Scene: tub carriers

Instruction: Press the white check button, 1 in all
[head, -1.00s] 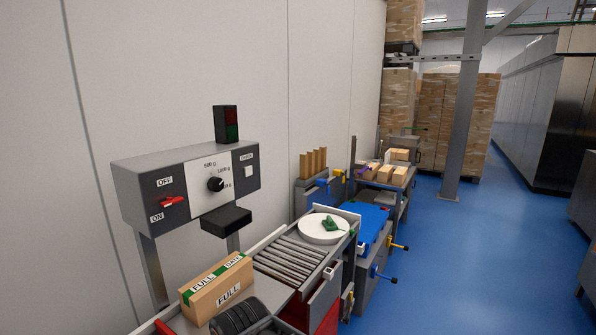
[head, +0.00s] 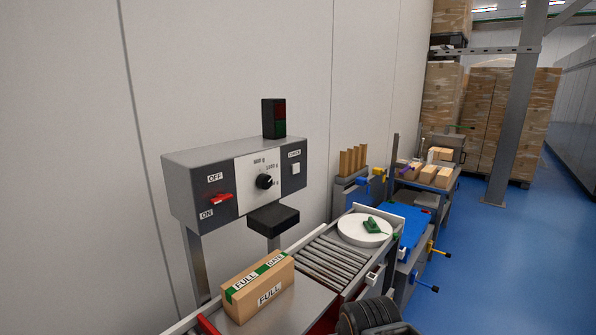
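The white check button (head: 296,168) is a small square on the right end of the grey control panel (head: 200,160), under a small label. A dark round knob (head: 264,182) with weight marks sits to its left. A red switch (head: 221,199) between OFF and ON is at the panel's left end. Nothing touches or covers the button. A dark ribbed part, which looks like my arm, shows at the bottom edge, right of the box. No gripper fingers can be seen.
A FULL-labelled box (head: 258,287) lies below the panel, before a roller conveyor (head: 328,262). A black block (head: 273,219) juts out under the panel. A dark lamp box with red and green (head: 274,118) stands on top. Blue floor (head: 480,270) is free at right.

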